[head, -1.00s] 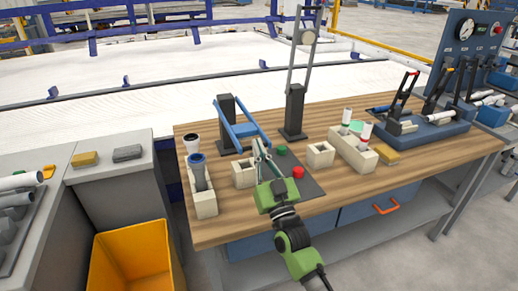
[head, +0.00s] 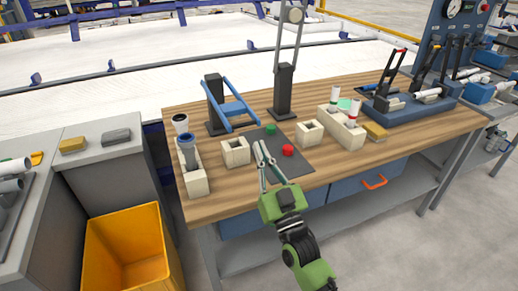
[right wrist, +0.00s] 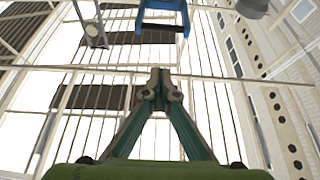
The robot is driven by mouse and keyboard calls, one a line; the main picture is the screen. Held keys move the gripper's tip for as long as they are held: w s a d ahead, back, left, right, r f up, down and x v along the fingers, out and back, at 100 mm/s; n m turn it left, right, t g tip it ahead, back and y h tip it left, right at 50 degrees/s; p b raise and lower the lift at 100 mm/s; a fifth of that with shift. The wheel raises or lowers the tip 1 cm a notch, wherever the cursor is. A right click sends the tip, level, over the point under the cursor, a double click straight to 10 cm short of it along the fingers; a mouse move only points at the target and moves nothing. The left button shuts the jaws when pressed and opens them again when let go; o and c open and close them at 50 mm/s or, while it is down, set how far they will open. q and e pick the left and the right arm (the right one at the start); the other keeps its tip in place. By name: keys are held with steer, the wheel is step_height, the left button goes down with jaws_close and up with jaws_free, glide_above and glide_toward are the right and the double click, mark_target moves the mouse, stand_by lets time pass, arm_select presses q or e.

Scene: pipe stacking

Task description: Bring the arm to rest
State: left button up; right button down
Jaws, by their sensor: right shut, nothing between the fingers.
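My right arm with its green gripper (head: 262,147) shows in the head view, in front of the workbench (head: 230,188) and over its front part. The gripper points away from me, and its fingers are shut with nothing between them. In the right wrist view the shut fingertips (right wrist: 160,85) meet at the centre, with the ceiling structure behind them. The grey mat (head: 305,172) with a red button (head: 288,150) and a green button (head: 271,129) lies beside and beyond the fingers. My left gripper is not in view.
Two empty beige sockets (head: 235,152) (head: 309,132) stand around the mat. A beige holder (head: 195,182) with pipes stands at the left, another (head: 345,134) at the right. A blue-handled press (head: 230,110) stands behind. A yellow bin (head: 128,252) is at lower left.

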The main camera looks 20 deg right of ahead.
steer(key=s+a+f+n+g+y, duration=0.1)
steer(key=s+f+g, duration=0.25)
steer(key=f, duration=0.35)
steer(key=s+a+f+n+g, duration=0.1)
steer(key=s+a+f+g, duration=0.1)
steer(key=s+f+g, duration=0.3)
steer(key=s+a+f+g+y, duration=0.1)
steer(key=s+f+g, duration=0.15)
steer(key=f, duration=0.55)
steer(key=s+d+f+g+h, duration=0.15)
steer(key=s+f+g, duration=0.25)
steer(key=s, duration=0.6)
steer(key=s+d+f+g+h, duration=0.1)
steer(key=s+d+f+g, duration=0.3)
steer(key=s, duration=0.6)
step_height(320, 180, down, 24)
steer(key=s+a+g, duration=0.2)
steer(key=s+d+f+g, duration=0.1)
steer(key=s+d+f, duration=0.2)
steer(key=s+f, duration=1.4)
steer(key=shift+f, duration=0.3)
